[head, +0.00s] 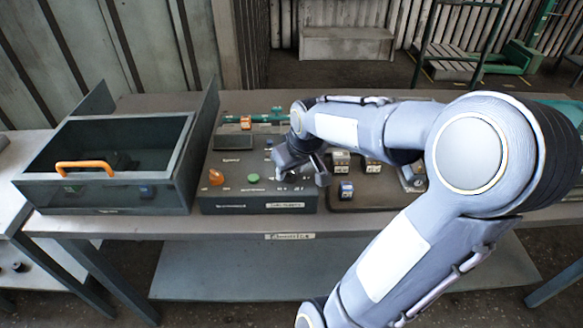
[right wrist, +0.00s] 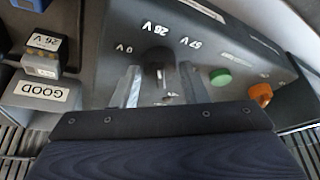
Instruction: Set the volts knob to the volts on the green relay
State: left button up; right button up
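The volts knob (right wrist: 158,75) is dark and sits on the grey control box (head: 222,158). In the right wrist view, marks reading 0 V, 28 V and 57 V stand around it. My right gripper (right wrist: 160,88) has its two fingers apart, one on each side of the knob; I cannot tell whether they touch it. In the head view my right gripper (head: 303,172) is low over the right part of the box and hides the knob. A small green-marked item (head: 70,189), perhaps the green relay, is in the left bin; its volts are unreadable. My left gripper is out of view.
The bin (head: 120,203) has an orange handle and also holds a blue item (head: 146,191). The control box carries an orange knob (head: 216,177) and green button (head: 253,178). A relay marked 26 V (right wrist: 42,55) stands by a GOOD label, close to my right gripper.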

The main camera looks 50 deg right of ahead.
jog(key=shift+o, duration=1.3)
jog(key=v, duration=0.7)
jog(key=shift+r, duration=0.4)
jog(key=shift+s+a, duration=0.1)
jog(key=shift+s, duration=0.05)
